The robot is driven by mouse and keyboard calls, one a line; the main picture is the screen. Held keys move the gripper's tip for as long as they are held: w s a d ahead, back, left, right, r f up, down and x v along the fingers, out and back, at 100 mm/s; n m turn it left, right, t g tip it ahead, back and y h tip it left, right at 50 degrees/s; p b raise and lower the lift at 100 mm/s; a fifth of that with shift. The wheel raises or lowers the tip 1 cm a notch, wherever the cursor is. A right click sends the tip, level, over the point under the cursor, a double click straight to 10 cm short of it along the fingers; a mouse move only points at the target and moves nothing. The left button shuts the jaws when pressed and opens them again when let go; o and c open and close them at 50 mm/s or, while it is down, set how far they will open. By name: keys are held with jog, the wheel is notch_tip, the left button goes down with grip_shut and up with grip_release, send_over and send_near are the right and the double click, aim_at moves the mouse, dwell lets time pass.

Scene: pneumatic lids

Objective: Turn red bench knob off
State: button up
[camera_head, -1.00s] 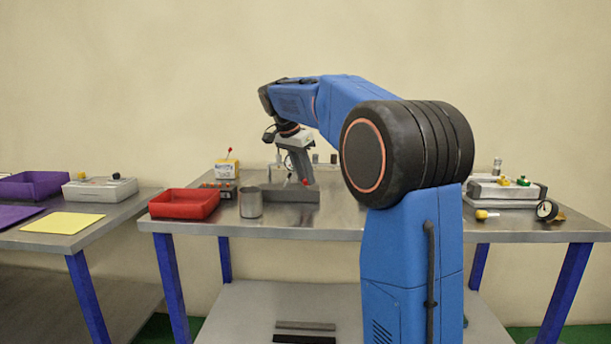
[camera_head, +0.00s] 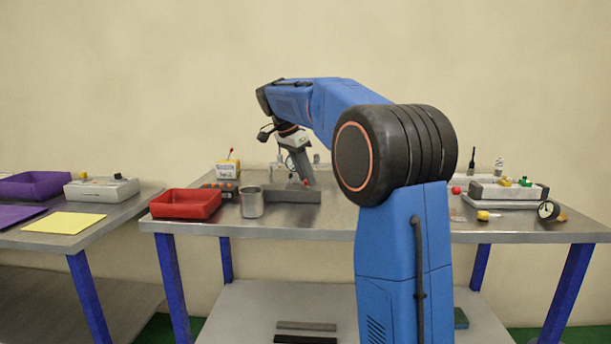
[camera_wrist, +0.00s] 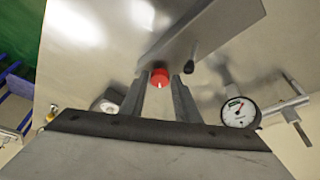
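A red knob (camera_wrist: 160,78) with a pale mark on its face sits at the edge of a long grey block (camera_wrist: 205,28). In the head view the red knob (camera_head: 305,182) shows small at the tip of my gripper, beside the grey block (camera_head: 285,196) on the bench. My gripper (camera_wrist: 160,86) points at the knob, one finger on each side of it. The fingers look open, with narrow gaps beside the knob. I cannot tell how far the knob reaches between the fingertips.
A black knob (camera_wrist: 189,67) and a dial gauge (camera_wrist: 238,112) with a pipe are close by on the right. The red tray (camera_head: 186,204), metal cup (camera_head: 251,203) and a box with a red lever (camera_head: 227,168) stand left of my gripper. Bare bench lies in front.

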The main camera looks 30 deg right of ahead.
jog(key=shift+o, duration=0.9)
jog(key=v, duration=1.7)
jog(key=shift+a+r, duration=0.15)
jog(key=shift+s, duration=0.15)
jog(key=s+a+f+n+t+y, duration=0.1)
jog(key=s+a+f+n, duration=0.2)
jog(key=s+f+n, duration=0.5)
jog(key=s+a+f+n+t+y, duration=0.15)
jog(key=s+f, duration=0.35)
jog(key=s, duration=0.6)
jog(key=s+a+f+n+t+y, duration=0.1)
jog(key=s+a+f+n, duration=0.2)
jog(key=s+f, duration=0.7)
jog(key=s+a+f+n+t+y, duration=0.1)
jog(key=s+a+f+n, duration=0.2)
jog(key=s+f, duration=0.7)
notch_tip(320, 180, down, 6)
jog(key=shift+r+n, duration=0.15)
jog(key=shift+n, duration=1)
